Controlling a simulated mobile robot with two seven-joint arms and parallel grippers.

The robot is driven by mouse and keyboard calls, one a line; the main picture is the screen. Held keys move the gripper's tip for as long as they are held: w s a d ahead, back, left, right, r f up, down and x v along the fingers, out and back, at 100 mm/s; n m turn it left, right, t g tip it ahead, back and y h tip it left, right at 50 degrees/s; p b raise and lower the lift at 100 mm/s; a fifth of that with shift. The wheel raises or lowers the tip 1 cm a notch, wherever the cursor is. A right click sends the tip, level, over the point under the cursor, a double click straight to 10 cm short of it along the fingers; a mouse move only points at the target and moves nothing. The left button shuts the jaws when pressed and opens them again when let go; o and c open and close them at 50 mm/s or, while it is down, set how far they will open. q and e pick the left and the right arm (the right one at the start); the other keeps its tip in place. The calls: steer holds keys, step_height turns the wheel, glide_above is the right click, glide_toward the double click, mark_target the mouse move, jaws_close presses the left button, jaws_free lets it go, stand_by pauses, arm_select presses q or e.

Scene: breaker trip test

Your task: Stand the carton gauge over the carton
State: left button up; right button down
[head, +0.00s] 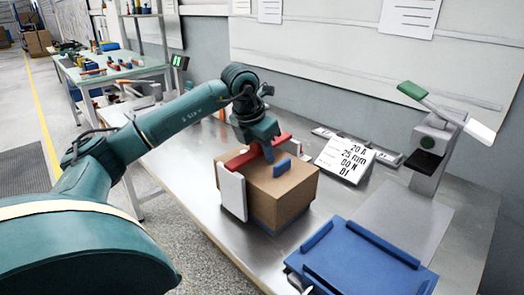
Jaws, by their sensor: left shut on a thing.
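The brown carton (285,196) sits on the metal bench. The carton gauge has a red top bar (243,158) and a white upright plate (232,191). The bar lies across the carton's top, and the plate stands along the carton's left side. Whether the bar touches the carton and whether the plate's foot rests on the bench I cannot tell. My left gripper (267,149) comes down from above and is shut on the red bar. My right gripper is out of view.
A small blue block (281,168) shows at the carton's top. A white sign (344,160) with black print stands behind right. A blue tray (362,262) lies at the front right, near a grey stand (432,150) with a green-ended lever. Bare bench lies left of the carton.

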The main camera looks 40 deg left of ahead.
arm_select(q)
steer(key=shift+s+d+f+g, duration=0.1)
steer(key=shift+s+f+g, duration=0.05)
steer(key=shift+f, duration=0.35)
steer(key=shift+s+d+f+g, duration=0.1)
steer(key=shift+f+g, duration=0.05)
steer(key=shift+f, duration=0.35)
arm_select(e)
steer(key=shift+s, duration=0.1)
arm_select(q)
steer(key=o, duration=1.1)
steer(key=shift+r, duration=0.2)
steer(key=shift+o, duration=0.2)
steer(key=p+v, duration=0.1)
steer(key=v, duration=1.3)
steer(key=shift+p, duration=0.3)
steer(key=shift+a+r, duration=0.15)
steer(key=shift+r, duration=0.15)
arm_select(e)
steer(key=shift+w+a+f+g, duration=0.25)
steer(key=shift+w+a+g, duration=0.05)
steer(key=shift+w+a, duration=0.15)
arm_select(q)
steer(key=shift+w, duration=0.1)
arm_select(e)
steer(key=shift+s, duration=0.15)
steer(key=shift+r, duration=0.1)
